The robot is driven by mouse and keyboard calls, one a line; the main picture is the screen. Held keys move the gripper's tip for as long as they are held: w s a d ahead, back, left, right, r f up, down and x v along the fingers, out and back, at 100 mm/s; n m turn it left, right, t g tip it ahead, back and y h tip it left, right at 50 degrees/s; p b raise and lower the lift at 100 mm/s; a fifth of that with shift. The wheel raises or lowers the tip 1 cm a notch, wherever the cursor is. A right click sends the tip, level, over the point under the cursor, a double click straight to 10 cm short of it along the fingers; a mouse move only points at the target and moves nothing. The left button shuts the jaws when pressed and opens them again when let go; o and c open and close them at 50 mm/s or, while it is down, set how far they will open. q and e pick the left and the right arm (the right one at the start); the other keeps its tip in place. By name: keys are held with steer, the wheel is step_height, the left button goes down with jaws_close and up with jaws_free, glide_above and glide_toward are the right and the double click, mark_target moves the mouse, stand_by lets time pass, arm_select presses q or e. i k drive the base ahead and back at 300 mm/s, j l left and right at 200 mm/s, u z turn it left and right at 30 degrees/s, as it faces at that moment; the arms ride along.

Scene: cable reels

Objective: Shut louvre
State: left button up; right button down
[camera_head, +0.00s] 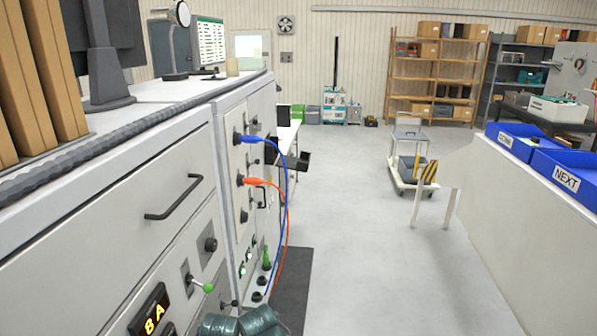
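I cannot pick out a louvre for certain. A grey cabinet front (150,215) runs along the left, with a long black handle (175,200), a lit "8 A" display (150,312) and a green-knobbed lever (205,287). On its farther panel, a blue plug (246,139) and an orange plug (255,181) hold cables that hang in loops. Dark box-like pieces (299,161) show beyond the panel; whether they join it is unclear. Two dark teal rounded parts (258,321) show at the bottom edge, cut off; I cannot tell what they are.
A white worktop (160,88) with a monitor tops the cabinet. At right, blue trays (563,178), one labelled NEXT, sit on a pale bench. A trolley (410,170) and shelves (438,85) stand farther back. The grey floor (365,260) between is clear.

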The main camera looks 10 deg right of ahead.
mark_target(301, 163)
steer(key=i+l+u, duration=0.1)
steer(key=i+l, duration=0.4)
steer(key=i+l+u, duration=0.1)
steer(key=i+l, duration=0.5)
steer(key=i+l+u, duration=0.15)
steer(key=i+l, duration=0.45)
steer(key=i+l+u, duration=0.1)
steer(key=i+l, duration=0.45)
steer(key=l, duration=0.15)
